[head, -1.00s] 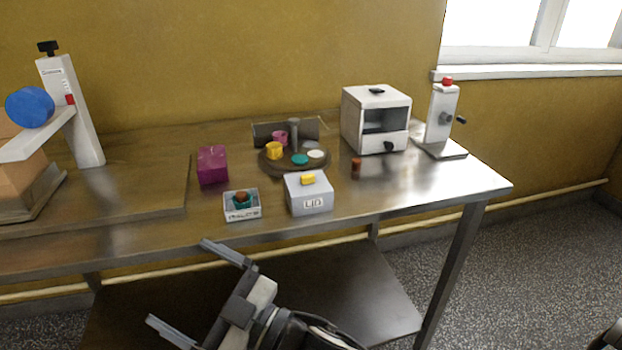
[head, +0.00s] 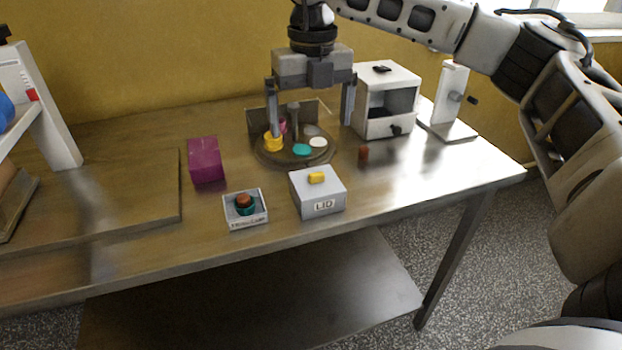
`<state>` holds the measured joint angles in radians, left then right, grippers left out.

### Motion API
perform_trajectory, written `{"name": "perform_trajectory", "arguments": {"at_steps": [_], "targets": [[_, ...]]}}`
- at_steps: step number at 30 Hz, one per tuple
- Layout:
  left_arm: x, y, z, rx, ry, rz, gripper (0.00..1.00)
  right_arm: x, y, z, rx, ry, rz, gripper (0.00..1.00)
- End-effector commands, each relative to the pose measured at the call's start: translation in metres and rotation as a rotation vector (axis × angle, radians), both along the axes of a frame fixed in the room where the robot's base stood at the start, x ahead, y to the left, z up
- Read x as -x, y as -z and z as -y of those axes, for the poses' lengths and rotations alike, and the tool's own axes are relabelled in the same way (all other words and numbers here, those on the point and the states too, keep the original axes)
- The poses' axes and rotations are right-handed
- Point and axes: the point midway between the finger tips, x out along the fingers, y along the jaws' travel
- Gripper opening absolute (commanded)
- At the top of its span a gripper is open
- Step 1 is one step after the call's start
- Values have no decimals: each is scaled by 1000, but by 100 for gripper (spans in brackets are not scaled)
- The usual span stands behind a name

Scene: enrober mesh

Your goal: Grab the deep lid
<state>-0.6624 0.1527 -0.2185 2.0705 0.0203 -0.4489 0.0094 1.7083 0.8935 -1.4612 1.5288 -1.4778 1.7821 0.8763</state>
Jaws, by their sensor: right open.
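A grey box-shaped lid (head: 309,204), marked "LID" on its front and topped with a yellow knob (head: 316,177), sits on the metal table near its front edge. My right gripper (head: 310,126) points down over the round dark turntable (head: 265,158), behind the lid and higher. Its two fingers are wide apart with nothing between them. The lid is fully visible and apart from the gripper. My left gripper is not in view.
A small labelled tray (head: 248,222) with a red-topped teal piece stands left of the lid. A magenta box (head: 206,160) is behind it. The turntable carries several coloured pieces and a post. A white cabinet (head: 385,126) and a small brown-red cylinder (head: 363,153) stand right.

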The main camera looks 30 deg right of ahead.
Motion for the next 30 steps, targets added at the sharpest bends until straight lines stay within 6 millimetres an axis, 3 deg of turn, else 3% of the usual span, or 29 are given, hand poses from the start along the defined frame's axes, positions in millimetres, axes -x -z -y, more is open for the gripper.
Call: {"name": "perform_trajectory", "arguments": {"at_steps": [4,15,23,30], "targets": [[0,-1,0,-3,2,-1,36,1,14,8,23,19,-3,100],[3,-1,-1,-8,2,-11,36,1,88,6,18,13,-1,100],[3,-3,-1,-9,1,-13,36,0,107,7,17,12,0,100],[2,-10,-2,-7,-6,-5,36,0,142,12,17,11,-1,100]]}}
